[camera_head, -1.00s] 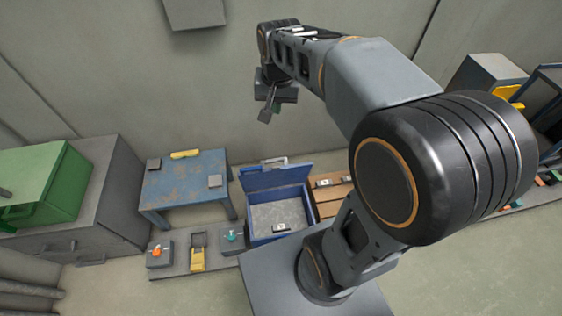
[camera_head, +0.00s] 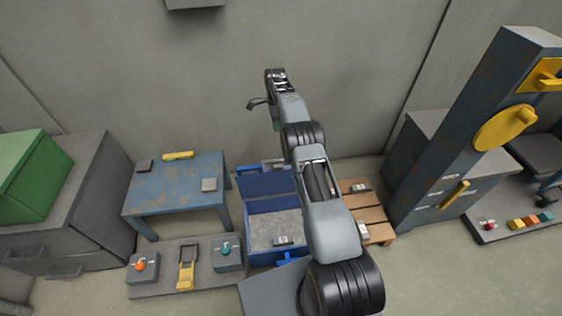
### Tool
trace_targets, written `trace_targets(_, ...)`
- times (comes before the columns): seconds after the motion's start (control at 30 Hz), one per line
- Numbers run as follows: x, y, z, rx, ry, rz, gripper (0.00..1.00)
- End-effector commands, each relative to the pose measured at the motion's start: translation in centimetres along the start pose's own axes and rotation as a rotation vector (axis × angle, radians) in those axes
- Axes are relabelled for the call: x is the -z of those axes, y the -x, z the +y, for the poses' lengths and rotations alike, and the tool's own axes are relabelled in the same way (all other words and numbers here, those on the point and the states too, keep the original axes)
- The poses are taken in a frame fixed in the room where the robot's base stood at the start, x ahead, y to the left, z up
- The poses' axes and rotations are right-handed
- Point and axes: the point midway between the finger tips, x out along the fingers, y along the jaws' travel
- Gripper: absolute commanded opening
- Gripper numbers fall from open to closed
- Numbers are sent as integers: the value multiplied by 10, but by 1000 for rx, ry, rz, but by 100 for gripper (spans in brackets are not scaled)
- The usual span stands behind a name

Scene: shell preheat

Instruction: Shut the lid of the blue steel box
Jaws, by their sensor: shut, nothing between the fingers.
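The blue steel box (camera_head: 257,253) stands on the floor in the middle, beside the blue table. Its lid (camera_head: 266,184) is up, leaning back near the wall, with its right end hidden behind my arm. A small grey item (camera_head: 283,241) lies inside on the box floor. My gripper (camera_head: 252,105) is high up in front of the wall, above and behind the lid in the picture, apart from the box. It is small in view and shut, with nothing held. My arm covers the right side of the box.
A rusty blue table (camera_head: 178,190) stands left of the box. A low board (camera_head: 160,289) with switches lies in front of it. A wooden pallet (camera_head: 372,212) with small items is to the right, then a tall blue-grey post (camera_head: 470,125). The wall behind is bare.

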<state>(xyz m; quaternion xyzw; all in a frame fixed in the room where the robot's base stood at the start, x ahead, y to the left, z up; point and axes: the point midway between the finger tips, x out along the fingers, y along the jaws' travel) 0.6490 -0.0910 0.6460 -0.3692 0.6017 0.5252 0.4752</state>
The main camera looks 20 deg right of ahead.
Motion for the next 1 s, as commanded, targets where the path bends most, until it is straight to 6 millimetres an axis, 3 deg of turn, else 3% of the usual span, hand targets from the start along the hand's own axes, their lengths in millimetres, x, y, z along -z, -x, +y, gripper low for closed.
trace_targets(0.27, 1, -32, -1, -7, -14, 0, 0)
trace_targets(0.6, 0, -107, -1, -7, -12, 0, 0)
trace_targets(1.0, 0, -119, 27, -4, -12, 0, 0)
